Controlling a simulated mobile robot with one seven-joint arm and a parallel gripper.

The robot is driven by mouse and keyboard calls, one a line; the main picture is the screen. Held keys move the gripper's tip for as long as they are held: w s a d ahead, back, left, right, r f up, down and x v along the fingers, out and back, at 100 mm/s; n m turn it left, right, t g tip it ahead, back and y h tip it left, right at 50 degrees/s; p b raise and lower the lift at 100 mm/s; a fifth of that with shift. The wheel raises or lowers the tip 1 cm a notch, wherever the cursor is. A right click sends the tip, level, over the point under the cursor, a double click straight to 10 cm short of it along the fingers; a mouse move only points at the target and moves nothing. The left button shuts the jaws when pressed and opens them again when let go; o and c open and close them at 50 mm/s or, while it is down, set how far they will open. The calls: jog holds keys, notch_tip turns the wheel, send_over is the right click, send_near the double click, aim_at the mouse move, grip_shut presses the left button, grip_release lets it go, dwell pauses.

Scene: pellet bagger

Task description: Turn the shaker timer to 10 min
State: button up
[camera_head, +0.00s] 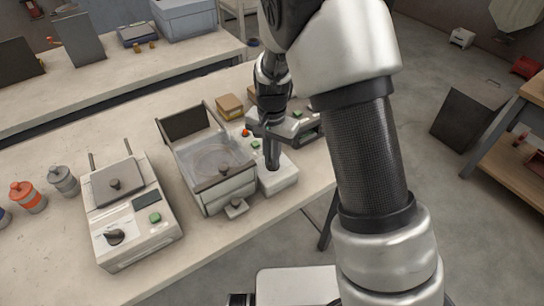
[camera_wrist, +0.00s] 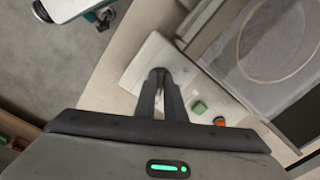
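The shaker (camera_head: 212,165) stands on the bench in the middle of the head view, an open-topped box with a clear round dish inside. Its white control box (camera_head: 286,182) is attached at the right and also shows in the wrist view (camera_wrist: 140,76). My gripper (camera_head: 272,164) points down at this box. In the wrist view my gripper (camera_wrist: 161,78) has its two fingers close together, with a narrow gap. Their tips are at a dark round part on the box, probably the timer knob. The fingers mostly hide it, so its setting and any grip cannot be read.
A green button (camera_wrist: 198,107) and a red-orange button (camera_wrist: 219,121) lie close beside the fingers. A white device with a black knob (camera_head: 115,237) stands to the left. A grey device (camera_head: 300,124) and brown boxes (camera_head: 230,106) sit behind. The bench edge is near.

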jog(key=o, duration=0.4)
jog(key=shift+o, duration=0.2)
notch_tip(320, 180, up, 18)
jog(key=shift+f+p, duration=0.25)
jog(key=shift+p, duration=0.15)
jog(key=s+d+r+n+t+y+p, duration=0.1)
jog(key=s+d+r+n+t+p, duration=0.15)
jog(key=s+d+r, duration=0.65)
jog(key=s+d+r+n+t, duration=0.1)
jog(key=s, duration=0.5)
jog(key=s+d+r+n+t+h, duration=0.1)
jog(key=s+r+n+t, duration=0.1)
jog(key=s, duration=0.4)
jog(key=shift+d+r+p, duration=0.3)
jog(key=shift+d+p, duration=0.1)
